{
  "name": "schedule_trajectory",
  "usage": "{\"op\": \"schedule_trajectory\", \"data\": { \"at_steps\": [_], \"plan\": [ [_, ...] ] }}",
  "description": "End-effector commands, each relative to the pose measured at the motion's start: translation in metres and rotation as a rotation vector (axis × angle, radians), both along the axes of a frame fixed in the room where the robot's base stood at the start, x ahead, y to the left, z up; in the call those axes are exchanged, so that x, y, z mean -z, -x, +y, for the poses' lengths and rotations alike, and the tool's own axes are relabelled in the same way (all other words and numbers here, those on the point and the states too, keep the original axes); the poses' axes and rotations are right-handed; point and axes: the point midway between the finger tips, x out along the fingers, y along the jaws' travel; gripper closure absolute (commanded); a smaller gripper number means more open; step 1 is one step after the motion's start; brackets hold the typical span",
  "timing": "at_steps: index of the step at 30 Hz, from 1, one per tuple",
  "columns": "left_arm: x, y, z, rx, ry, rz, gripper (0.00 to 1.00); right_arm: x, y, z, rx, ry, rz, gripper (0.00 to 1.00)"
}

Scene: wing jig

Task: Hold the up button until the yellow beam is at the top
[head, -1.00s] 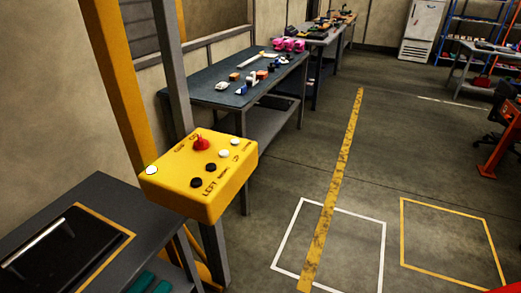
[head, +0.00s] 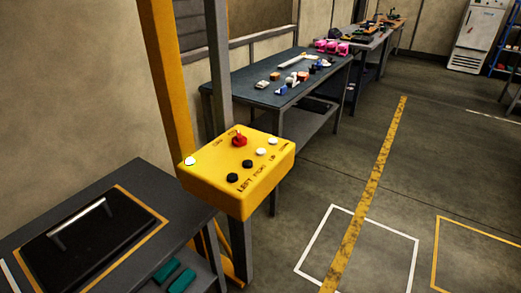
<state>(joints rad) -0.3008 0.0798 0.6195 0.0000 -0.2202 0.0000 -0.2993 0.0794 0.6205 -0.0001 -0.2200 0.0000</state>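A yellow control box (head: 238,172) is mounted on a grey post, left of the middle of the head view. Its top carries a red knob (head: 239,140), two black buttons (head: 240,171) and two white buttons (head: 266,147). A pale, slightly greenish round lamp or button (head: 190,161) sits at its left corner. Lettering near the buttons includes "LEFT"; the up label is too small to read surely. A yellow upright (head: 166,75) stands behind the box; I cannot tell whether it belongs to the yellow beam. Neither gripper is in view.
A dark bench (head: 135,190) with a black handled panel stands at the lower left. A blue-topped table (head: 252,88) with small parts stands behind the box. Open floor (head: 345,180) with a yellow stripe (head: 372,190) and painted squares lies to the right.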

Motion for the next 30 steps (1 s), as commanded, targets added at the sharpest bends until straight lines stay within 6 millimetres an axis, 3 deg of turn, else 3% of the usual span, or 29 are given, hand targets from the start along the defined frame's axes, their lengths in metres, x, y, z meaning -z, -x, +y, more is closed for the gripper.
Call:
{"op": "schedule_trajectory", "data": {
  "at_steps": [1,9,30],
  "plan": [
    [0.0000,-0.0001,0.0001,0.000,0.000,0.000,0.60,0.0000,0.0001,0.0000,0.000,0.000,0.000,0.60],
    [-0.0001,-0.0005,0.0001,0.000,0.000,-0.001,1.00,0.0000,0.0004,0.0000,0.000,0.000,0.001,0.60],
    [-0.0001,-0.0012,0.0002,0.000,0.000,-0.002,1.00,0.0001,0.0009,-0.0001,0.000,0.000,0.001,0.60]
  ]
}}
